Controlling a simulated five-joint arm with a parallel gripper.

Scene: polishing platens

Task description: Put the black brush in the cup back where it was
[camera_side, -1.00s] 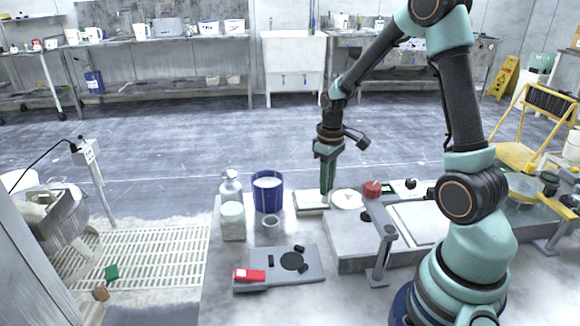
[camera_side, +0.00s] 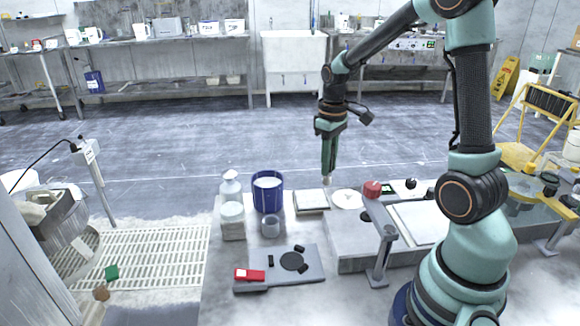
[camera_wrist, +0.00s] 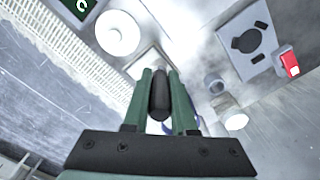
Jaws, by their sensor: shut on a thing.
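My gripper (camera_side: 328,178) is shut on a dark, rounded item, seemingly the black brush (camera_wrist: 160,95), which shows between the green fingers in the wrist view. In the side view only a small pale tip shows below the fingers, in the air above the bench. A small clear cup (camera_side: 270,227) stands to the left of my gripper and lower, in front of a blue bucket (camera_side: 268,193). I cannot see anything in the cup.
A shallow pale tray (camera_side: 312,209) lies below my gripper, with a white round disc (camera_side: 347,199) to its right. A spray bottle (camera_side: 230,187) and white jar (camera_side: 232,216) stand left of the bucket. A grey plate (camera_side: 312,268) and red box (camera_side: 249,275) lie in front.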

